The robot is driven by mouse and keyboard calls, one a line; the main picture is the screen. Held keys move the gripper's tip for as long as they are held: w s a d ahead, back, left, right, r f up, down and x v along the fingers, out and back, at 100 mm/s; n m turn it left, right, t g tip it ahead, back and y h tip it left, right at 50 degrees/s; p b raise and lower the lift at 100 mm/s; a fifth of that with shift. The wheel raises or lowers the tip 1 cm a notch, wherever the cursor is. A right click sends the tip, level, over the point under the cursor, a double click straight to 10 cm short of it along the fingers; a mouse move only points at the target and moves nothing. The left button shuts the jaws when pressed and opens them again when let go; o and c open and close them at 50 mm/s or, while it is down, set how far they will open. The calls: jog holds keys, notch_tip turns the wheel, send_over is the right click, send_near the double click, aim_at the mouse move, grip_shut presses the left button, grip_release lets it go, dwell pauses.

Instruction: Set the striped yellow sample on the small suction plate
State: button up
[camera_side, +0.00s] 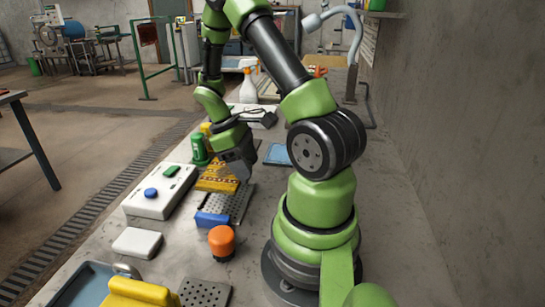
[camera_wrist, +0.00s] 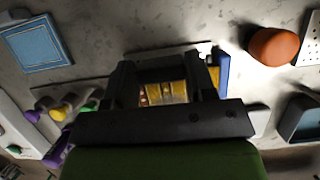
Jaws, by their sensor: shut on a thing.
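The striped yellow sample (camera_side: 217,180), yellow with darker patterned bands, is under my gripper (camera_side: 243,177) in the side view. In the wrist view the sample (camera_wrist: 165,92) shows between the fingers of my gripper (camera_wrist: 165,75), which is shut on it. Its far part is hidden by the gripper. A grey perforated plate (camera_side: 236,204) lies just in front of and below the sample; I cannot tell whether they touch. A second perforated plate (camera_side: 205,293) lies at the front edge of the side view. I cannot tell which is the small suction plate.
A white control box (camera_side: 160,194), a white block (camera_side: 136,242), a green bottle (camera_side: 200,150) and a blue tray (camera_side: 278,154) stand around. Bare bench lies right of the orange knob.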

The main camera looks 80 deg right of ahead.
jog(key=shift+w+f, duration=0.1)
jog(key=shift+f, duration=2.7)
jog(key=shift+f, duration=0.6)
jog(key=o, duration=1)
jog(key=v, duration=1)
